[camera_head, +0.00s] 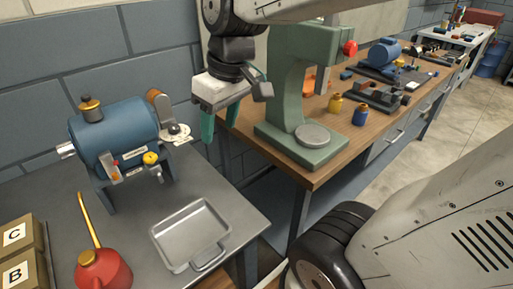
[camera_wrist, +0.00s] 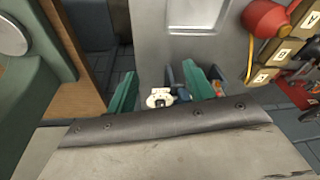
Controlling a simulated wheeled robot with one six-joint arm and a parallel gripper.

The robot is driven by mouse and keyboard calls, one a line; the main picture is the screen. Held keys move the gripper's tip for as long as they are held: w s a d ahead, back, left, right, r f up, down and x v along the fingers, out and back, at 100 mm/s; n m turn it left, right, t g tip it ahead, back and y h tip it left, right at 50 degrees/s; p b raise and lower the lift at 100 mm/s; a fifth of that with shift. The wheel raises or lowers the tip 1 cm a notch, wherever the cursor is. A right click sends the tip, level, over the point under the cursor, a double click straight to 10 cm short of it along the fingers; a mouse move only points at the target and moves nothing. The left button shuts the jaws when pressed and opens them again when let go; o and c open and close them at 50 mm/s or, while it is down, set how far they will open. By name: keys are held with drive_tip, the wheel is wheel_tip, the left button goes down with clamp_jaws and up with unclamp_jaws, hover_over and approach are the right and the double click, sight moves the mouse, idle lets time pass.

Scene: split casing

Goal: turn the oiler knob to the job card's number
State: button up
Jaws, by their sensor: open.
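A blue cylindrical casing (camera_head: 125,130) stands on the grey bench, with a brass-topped cup (camera_head: 91,108) on top. A pale round plate with a dark centre (camera_head: 177,133) sits at its right end. A small yellow knob (camera_head: 150,158) is on its front. I cannot tell for sure which part is the oiler knob. My gripper (camera_head: 221,125) is open and empty, its green fingers pointing down, to the right of the casing and apart from it. In the wrist view the pale plate (camera_wrist: 159,97) shows between the fingers of my gripper (camera_wrist: 158,72). No readable job card number shows.
A grey tray (camera_head: 160,236) lies in front of the casing. A red oil can (camera_head: 103,272) and lettered boxes (camera_head: 22,268) are at the lower left. A green press (camera_head: 288,90) stands on the wooden bench (camera_head: 240,120) to the right, beyond a gap.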

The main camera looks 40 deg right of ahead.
drive_tip(key=s+d+f+m+h, duration=0.1)
drive_tip(key=s+m, duration=0.1)
drive_tip(key=s, duration=0.7)
drive_tip(key=shift+s+d+f+m+g, duration=0.15)
drive_tip(key=shift+f+m+g, duration=0.15)
drive_tip(key=shift+f+g, duration=0.1)
